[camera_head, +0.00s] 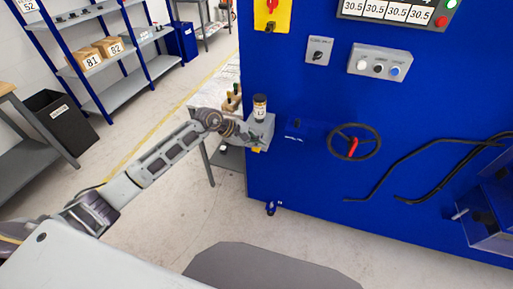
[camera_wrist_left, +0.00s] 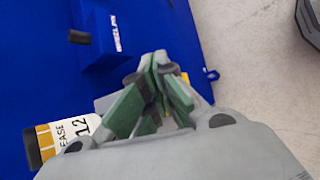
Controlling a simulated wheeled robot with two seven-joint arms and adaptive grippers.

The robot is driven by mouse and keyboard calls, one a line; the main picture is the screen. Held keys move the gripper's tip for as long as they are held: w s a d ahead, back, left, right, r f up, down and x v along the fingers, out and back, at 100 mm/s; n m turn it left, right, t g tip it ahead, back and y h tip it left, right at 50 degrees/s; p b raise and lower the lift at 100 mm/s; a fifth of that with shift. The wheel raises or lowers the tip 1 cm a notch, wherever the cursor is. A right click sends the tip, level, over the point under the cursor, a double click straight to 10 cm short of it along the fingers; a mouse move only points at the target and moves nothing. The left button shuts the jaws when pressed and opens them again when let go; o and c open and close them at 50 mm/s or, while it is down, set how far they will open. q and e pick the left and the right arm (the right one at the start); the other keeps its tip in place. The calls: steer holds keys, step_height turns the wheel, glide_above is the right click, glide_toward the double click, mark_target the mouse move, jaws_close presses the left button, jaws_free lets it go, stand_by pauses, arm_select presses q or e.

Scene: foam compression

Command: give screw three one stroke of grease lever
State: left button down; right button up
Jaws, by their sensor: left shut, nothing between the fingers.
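A grease cartridge (camera_head: 260,107) with a black cap and a white label stands upright on a grey box (camera_head: 262,131) at the left edge of the blue machine. The cartridge also shows at the lower left of the left wrist view (camera_wrist_left: 62,137), with its label partly readable. A small yellow part (camera_head: 257,150) shows under the box. My left gripper (camera_wrist_left: 154,62) is shut and empty, its green finger pads together in front of the grey box. In the head view it is partly hidden by its wrist. I cannot make out a marked screw three. My right gripper is not in view.
The blue machine (camera_head: 300,185) fills the right side, with a handwheel (camera_head: 371,142), a small blue box with a black knob (camera_head: 297,126) and black cables (camera_head: 420,165). A shelf with two cartons (camera_head: 88,61) stands at the far left. The floor before the machine is clear.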

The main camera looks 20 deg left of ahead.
arm_select(q)
steer(key=shift+f+b, duration=0.95)
steer(key=shift+f, duration=0.2)
stand_by(1.9)
steer(key=shift+r, duration=0.1)
stand_by(0.6)
steer(key=shift+r+p, duration=0.4)
steer(key=shift+r, duration=1.25)
steer(key=shift+r, duration=0.15)
steer(key=shift+r+p, duration=0.8)
steer(key=shift+r, duration=1.6)
steer(key=shift+n, duration=0.3)
